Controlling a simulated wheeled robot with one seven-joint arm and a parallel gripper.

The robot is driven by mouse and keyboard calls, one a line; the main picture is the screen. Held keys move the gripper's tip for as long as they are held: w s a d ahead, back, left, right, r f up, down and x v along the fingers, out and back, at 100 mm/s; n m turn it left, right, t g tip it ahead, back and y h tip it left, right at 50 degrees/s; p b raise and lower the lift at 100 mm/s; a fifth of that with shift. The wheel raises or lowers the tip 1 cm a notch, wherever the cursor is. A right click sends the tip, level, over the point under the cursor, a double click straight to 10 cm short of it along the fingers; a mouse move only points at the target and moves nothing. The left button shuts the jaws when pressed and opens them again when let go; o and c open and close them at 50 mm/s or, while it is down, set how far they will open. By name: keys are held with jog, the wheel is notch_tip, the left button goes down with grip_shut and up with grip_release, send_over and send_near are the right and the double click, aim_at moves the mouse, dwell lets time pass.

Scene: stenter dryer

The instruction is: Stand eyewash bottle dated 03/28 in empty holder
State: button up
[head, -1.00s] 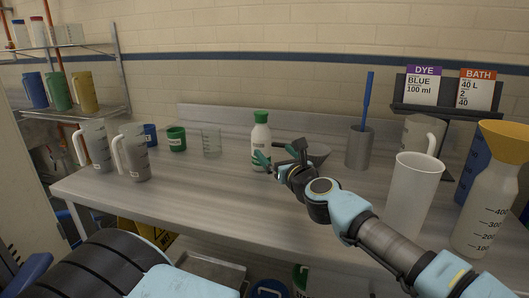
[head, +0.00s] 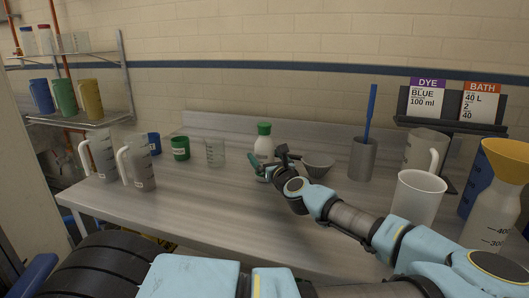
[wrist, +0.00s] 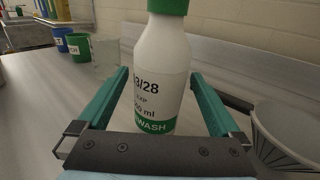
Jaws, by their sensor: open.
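The eyewash bottle (head: 263,146) is white with a green cap and stands upright on the steel bench. In the wrist view the bottle (wrist: 158,75) shows a label ending in "3/28" and a green band reading "WASH"; part of the date is turned away. My gripper (head: 271,170) is at the bottle. In the wrist view my gripper (wrist: 160,100) is open, with one teal finger on each side of the bottle and small gaps visible. No empty holder can be made out in these frames.
A grey bowl (head: 317,165) stands close right of my gripper. A steel cylinder with a blue-handled tool (head: 362,158) is farther right. A clear beaker (head: 215,152) and green cup (head: 180,148) stand left. Measuring jugs (head: 137,168) are at the left end. The front middle of the bench is clear.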

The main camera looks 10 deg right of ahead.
jog(key=shift+w, duration=0.35)
jog(key=shift+c, duration=0.2)
grip_shut()
dwell(0.4)
